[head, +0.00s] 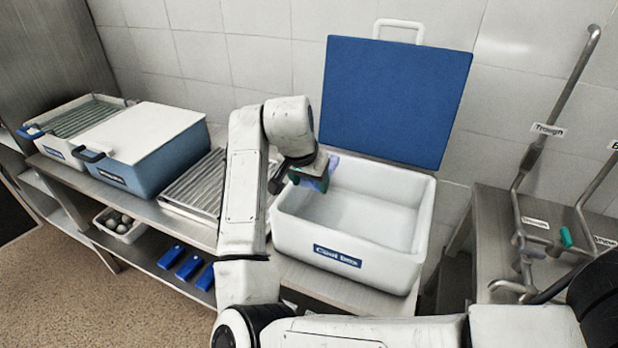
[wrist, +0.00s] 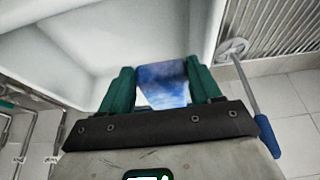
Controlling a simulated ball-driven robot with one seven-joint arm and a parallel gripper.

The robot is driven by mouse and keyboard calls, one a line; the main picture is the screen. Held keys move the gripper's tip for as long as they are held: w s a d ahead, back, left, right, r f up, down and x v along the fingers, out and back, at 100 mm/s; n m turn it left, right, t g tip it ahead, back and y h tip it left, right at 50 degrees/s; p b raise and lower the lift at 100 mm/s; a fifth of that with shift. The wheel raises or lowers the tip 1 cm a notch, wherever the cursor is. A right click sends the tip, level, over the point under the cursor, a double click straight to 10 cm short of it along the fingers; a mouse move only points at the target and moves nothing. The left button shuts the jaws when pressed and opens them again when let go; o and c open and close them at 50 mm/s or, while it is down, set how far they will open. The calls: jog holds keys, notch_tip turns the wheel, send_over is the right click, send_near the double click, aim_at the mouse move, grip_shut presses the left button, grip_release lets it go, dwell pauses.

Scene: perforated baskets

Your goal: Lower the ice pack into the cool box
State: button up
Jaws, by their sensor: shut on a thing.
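The cool box (head: 345,263) is a white tub with a blue label on its front, standing on the bench. Its blue lid (head: 395,100) stands open at the back. My gripper (head: 312,180) is over the left end of the box, near the rim. In the wrist view its green fingers (wrist: 160,90) are shut on the blue and white ice pack (wrist: 162,80). In the head view the ice pack (head: 325,172) shows only partly behind my gripper. The inside of the cool box (wrist: 100,35) looks empty where it shows. I cannot tell whether the pack touches the box.
A ribbed metal drainer (head: 190,190) lies left of the box, then a blue box with a white lid (head: 140,145). A brush-like tool with a blue handle (wrist: 262,125) shows in the wrist view. Pipes (head: 530,170) stand at the right. Blue packs (head: 187,266) lie on the lower shelf.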

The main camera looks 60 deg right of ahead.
jog(key=shift+f+b, duration=3.1)
jog(key=shift+f, duration=2.5)
jog(key=o, duration=1.4)
jog(key=shift+r, duration=0.1)
notch_tip(320, 180, up, 15)
jog(key=p, duration=1.1)
jog(key=shift+p, duration=0.35)
jog(key=shift+s, duration=0.1)
